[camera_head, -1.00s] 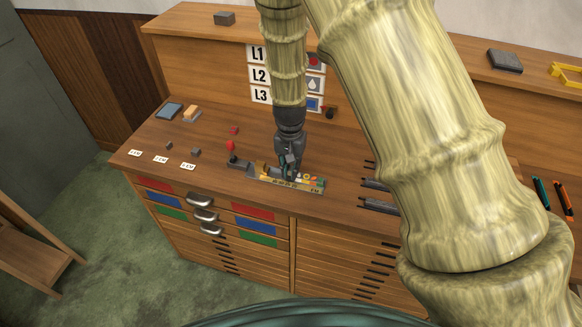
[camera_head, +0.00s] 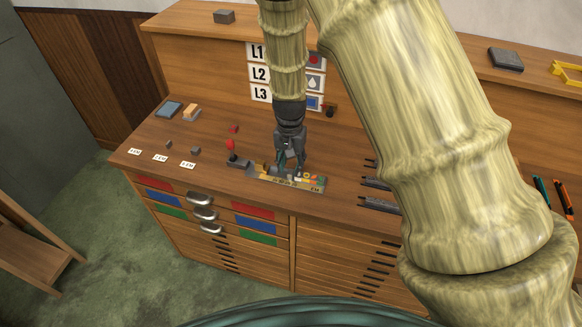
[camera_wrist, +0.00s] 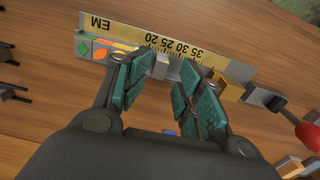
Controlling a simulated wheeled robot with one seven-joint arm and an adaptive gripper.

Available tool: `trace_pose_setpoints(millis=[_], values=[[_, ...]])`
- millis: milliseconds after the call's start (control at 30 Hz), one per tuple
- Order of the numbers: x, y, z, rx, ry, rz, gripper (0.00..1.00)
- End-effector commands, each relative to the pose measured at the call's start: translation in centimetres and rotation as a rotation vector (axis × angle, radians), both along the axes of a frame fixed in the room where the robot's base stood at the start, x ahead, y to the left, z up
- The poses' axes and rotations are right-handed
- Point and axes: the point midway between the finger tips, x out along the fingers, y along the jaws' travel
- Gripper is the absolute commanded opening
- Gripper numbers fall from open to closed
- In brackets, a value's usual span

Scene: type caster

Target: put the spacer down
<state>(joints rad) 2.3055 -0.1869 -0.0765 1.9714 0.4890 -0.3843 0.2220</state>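The small grey block (camera_wrist: 160,66), which looks like the spacer, sits in the composing stick (camera_wrist: 165,38) beside its brass scale, next to the coloured pieces (camera_wrist: 98,50). In the head view the composing stick (camera_head: 318,188) lies near the bench's front edge, and the spacer is too small to pick out. My gripper (camera_head: 291,170) is low over the stick. In the wrist view its teal-padded fingers (camera_wrist: 163,80) stand apart with a gap between them. The grey block shows in that gap, nearer the left finger; I cannot tell whether they touch.
A brass block (camera_wrist: 228,89) and a red-knobbed lever (camera_head: 231,146) are at the stick's left end in the head view. Small grey cubes (camera_head: 196,151) stand behind white label cards (camera_head: 188,166). Dark racks (camera_head: 379,204) lie to the right. The bench's left part has free room.

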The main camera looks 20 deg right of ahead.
Motion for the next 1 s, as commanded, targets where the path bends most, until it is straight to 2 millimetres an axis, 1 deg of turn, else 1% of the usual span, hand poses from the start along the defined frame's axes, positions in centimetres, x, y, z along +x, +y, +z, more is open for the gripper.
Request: trace_pose_setpoints(millis=[367,700,900,1000], values=[[0.1,0.0,4.3,-0.001,-0.004,0.000,0.36],[0.2,0.0,8.6,-0.001,-0.004,0.000,0.36],[0.2,0.1,10.5,-0.001,-0.003,0.001,0.36],[0.2,0.1,11.0,0.000,-0.002,0.001,0.36]])
